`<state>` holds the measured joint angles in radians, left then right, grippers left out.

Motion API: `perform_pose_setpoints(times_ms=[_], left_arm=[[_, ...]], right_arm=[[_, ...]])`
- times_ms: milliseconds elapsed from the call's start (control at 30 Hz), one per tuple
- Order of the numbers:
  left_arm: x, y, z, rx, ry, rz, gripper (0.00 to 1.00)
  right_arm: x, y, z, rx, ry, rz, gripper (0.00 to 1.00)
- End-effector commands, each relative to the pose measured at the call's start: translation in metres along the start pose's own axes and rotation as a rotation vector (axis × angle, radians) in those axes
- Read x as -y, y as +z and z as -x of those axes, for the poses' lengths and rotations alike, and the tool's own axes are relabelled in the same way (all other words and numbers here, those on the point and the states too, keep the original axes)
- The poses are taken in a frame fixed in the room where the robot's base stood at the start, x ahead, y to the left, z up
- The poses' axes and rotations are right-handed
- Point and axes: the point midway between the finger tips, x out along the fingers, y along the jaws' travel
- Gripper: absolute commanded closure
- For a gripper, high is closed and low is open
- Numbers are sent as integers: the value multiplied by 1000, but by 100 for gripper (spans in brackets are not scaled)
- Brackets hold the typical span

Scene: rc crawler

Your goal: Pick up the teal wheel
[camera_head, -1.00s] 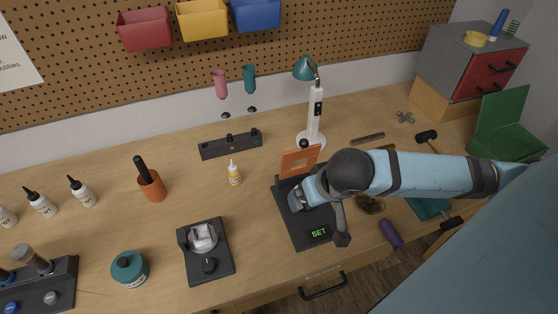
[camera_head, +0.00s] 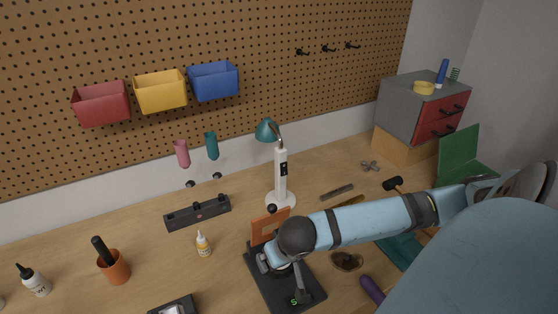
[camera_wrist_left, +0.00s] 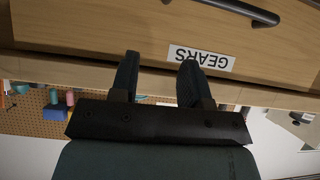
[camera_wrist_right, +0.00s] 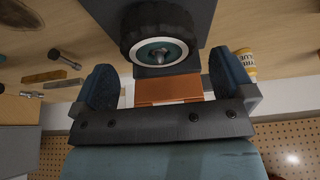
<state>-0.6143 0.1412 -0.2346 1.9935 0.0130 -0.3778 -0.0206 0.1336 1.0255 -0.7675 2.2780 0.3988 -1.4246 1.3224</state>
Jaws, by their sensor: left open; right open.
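The teal wheel (camera_wrist_right: 158,48), a black tyre with a teal hub and a metal centre, shows in the right wrist view on a dark stand (camera_wrist_right: 190,20). In the head view my right arm and gripper hide it over the black stand (camera_head: 314,290). My right gripper (camera_wrist_right: 163,78) is open, with its dark blue fingers spread wide and the wheel ahead between their lines. I cannot tell how far the tips are from the tyre. My left gripper (camera_wrist_left: 158,66) is open and empty, facing a wooden drawer front labelled GEARS (camera_wrist_left: 202,57). It is out of the head view.
An orange upright plate (camera_head: 264,228) stands at the stand's back edge. A white lamp (camera_head: 281,180) is behind it and a yellow glue bottle (camera_head: 203,244) is to the left. A brown dish (camera_head: 346,261) and purple handle (camera_head: 372,290) lie to the right.

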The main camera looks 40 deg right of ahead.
Motion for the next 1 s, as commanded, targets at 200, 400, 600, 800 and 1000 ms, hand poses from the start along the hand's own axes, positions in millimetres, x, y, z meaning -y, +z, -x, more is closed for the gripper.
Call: perform_pose_setpoints(times_ms=[200, 400, 600, 800, 1000], left_arm=[[0, -4, 2, -1, 0, 1, 57], [0, -4, 2, -1, 0, 2, 57], [-1, -4, 2, -1, 0, 2, 57], [-1, -4, 2, -1, 0, 2, 57], [-1, -4, 2, -1, 0, 2, 57]], right_arm=[[-2, 4, -33, 2, 3, 0, 0], [-2, 4, -44, 0, 1, 1, 0], [-2, 4, -44, 0, 1, 1, 9], [-2, 4, -44, 0, 1, 1, 35], [-2, 4, -43, 0, 1, 1, 35]])
